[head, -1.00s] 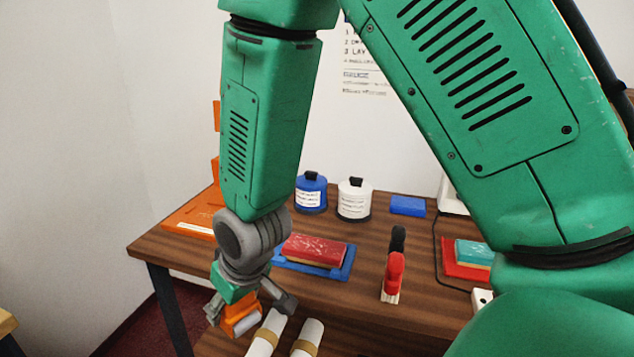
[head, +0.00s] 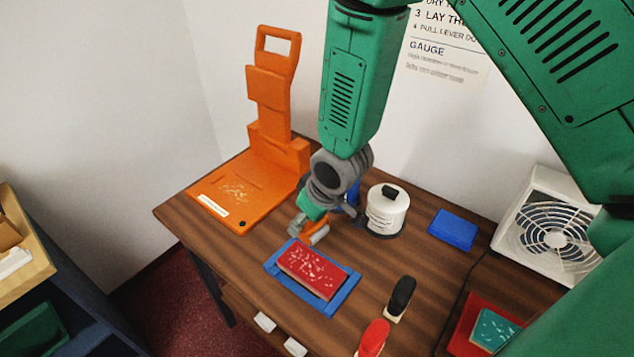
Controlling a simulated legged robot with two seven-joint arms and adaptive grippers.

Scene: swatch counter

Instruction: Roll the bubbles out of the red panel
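The red panel (head: 311,268) lies in a blue tray (head: 343,304) on the wooden counter, with pale bubble-like specks across its top. My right gripper (head: 316,226) hangs just behind the panel's far edge, apart from it as far as I can tell. It is shut on a small orange hand roller (head: 319,236) with a light grey cylinder, partly hidden by the fingers. My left gripper is not in view.
An orange lever press (head: 232,190) stands behind left. Black-handled (head: 401,298) and red-handled (head: 374,338) tools stand right of the tray. A teal panel (head: 494,329) lies at lower right.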

